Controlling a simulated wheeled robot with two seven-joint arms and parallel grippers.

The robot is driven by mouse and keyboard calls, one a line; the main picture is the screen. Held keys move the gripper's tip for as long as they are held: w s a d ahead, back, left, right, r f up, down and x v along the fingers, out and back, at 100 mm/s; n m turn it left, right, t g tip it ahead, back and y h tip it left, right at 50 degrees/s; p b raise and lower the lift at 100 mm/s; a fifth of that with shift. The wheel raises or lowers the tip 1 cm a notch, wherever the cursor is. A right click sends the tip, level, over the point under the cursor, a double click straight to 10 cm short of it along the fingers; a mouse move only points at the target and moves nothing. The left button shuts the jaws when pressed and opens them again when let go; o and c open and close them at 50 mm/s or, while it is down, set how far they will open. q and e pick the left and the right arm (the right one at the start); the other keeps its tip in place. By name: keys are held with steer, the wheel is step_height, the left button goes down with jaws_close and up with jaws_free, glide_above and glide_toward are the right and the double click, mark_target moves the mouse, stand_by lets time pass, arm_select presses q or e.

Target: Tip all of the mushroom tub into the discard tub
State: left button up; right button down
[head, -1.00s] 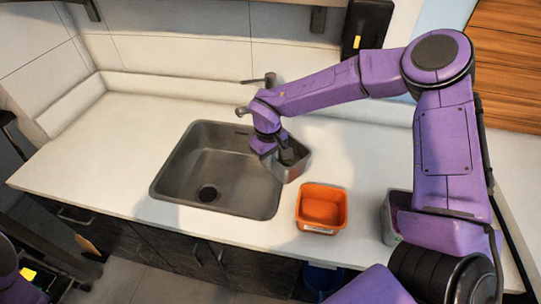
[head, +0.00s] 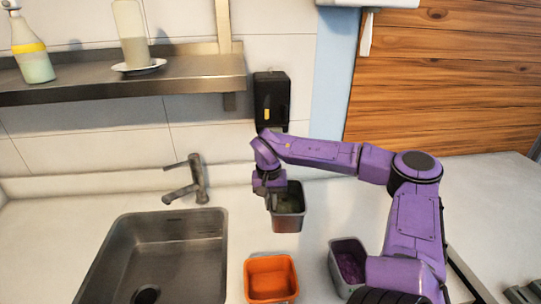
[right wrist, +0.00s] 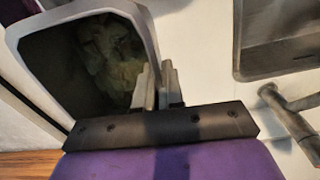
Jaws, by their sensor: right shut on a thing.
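A grey metal tub (head: 288,222) with pale greenish-beige pieces inside, apparently the mushroom tub, is upright behind the orange tub. My right gripper (head: 272,190) is shut on its rim. The right wrist view shows the fingers (right wrist: 156,88) clamped at the rim, with the pieces (right wrist: 112,55) still inside the tub (right wrist: 150,28). I cannot tell whether its base touches the counter. The orange tub (head: 271,295), apparently the discard tub, stands on the counter in front and looks empty. My left gripper is not in view.
A sink (head: 218,262) with a tap (head: 190,185) lies to the left. Another metal tub (head: 336,262) with purple contents stands right of the orange tub, close to my right arm. A black dispenser (head: 271,100) and a metal shelf (head: 120,82) are on the wall behind.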

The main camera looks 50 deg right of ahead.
mark_target(284, 220)
steer(key=s+d+f+m, duration=0.1)
steer(key=s+m, duration=0.1)
steer(key=s+d+f+m, duration=0.1)
steer(key=s+d+m, duration=0.1)
steer(key=m, duration=0.1)
steer(key=s+d+f+m, duration=0.1)
steer(key=s+d+m, duration=0.1)
steer(key=m, duration=0.1)
steer(key=shift+s+y, duration=0.1)
steer(key=shift+y, duration=0.2)
steer(key=shift+s+d+f+m, duration=0.1)
steer(key=shift+s+f+m, duration=0.15)
steer(key=shift+s+m, duration=0.25)
steer(key=shift+w, duration=0.15)
